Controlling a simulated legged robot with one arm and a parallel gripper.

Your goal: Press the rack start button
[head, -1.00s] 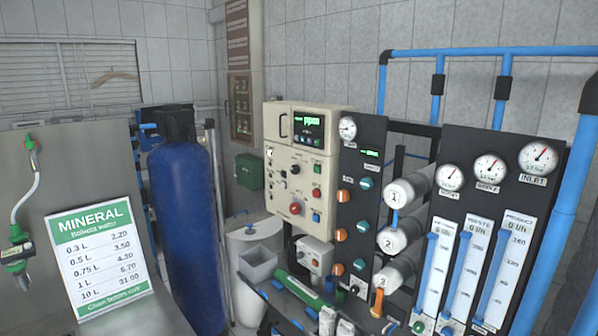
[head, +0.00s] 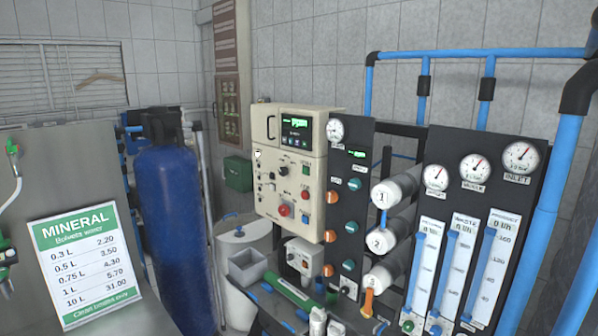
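The rack's beige control box (head: 264,215) hangs in the middle of the head view, with a lit green display (head: 298,122) at its top. Its face carries a green button (head: 306,170), a smaller red button (head: 304,195), a large red knob (head: 284,210) and a blue button (head: 305,219). The labels are too small to read, so I cannot tell which one is the start button. My gripper is not in view.
A black panel with orange and teal knobs (head: 332,196) stands right of the box. Gauges (head: 473,167), flow meters (head: 452,275) and blue pipes (head: 545,225) fill the right. A blue tank (head: 178,235) and a MINERAL price sign (head: 84,262) stand left.

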